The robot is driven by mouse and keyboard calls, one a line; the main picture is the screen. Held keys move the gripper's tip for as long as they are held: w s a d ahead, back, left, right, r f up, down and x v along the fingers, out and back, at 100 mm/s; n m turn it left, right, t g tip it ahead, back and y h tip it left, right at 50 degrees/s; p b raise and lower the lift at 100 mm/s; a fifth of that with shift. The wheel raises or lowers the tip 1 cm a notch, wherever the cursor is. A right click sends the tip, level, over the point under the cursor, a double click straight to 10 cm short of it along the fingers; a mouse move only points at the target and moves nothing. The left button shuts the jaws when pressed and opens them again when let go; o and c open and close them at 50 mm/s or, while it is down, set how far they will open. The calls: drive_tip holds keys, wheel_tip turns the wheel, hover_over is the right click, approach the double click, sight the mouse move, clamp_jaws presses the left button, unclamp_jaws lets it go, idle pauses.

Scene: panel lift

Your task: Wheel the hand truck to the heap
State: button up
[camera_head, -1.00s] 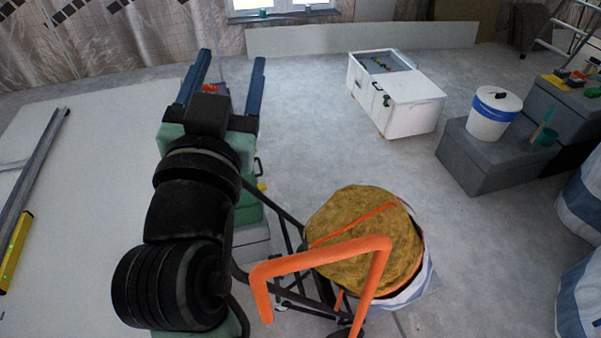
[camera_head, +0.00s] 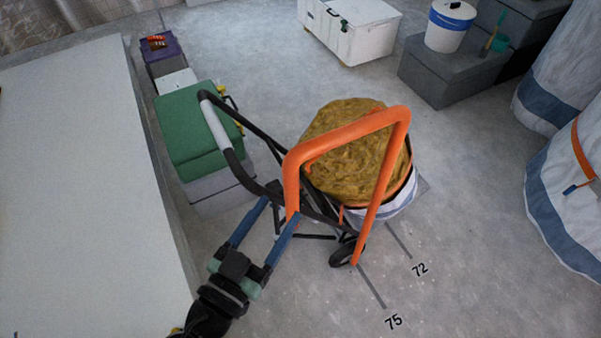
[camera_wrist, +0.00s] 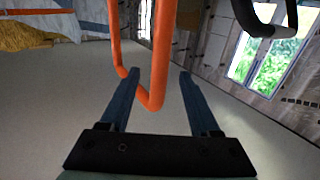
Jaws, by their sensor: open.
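The hand truck (camera_head: 398,135) has a black frame, an orange tube loop, a second black handle with a pale grip and a dark wheel on the floor. It carries a round yellow-brown fibrous roll in a pale wrap (camera_head: 350,150). My gripper (camera_head: 281,208) is open and empty, with blue fingers pointing at the lower left end of the orange loop. In the wrist view, the orange tube (camera_wrist: 161,60) bends down between or just beyond the open fingers (camera_wrist: 158,78); contact cannot be told. I cannot tell which thing is the heap.
A green box on grey blocks (camera_head: 195,130) stands left of the truck, beside a large pale panel (camera_head: 70,180). A white chest (camera_head: 345,35), grey blocks with a bucket (camera_head: 448,75) and big white-blue sacks (camera_head: 570,190) stand beyond. Floor marks 72 and 75 lie on clear floor front right.

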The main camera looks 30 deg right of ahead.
drive_tip(key=p+x, duration=0.1)
drive_tip(key=x, duration=0.8)
drive_tip(key=shift+d, duration=0.1)
clamp_jaws()
idle(1.1)
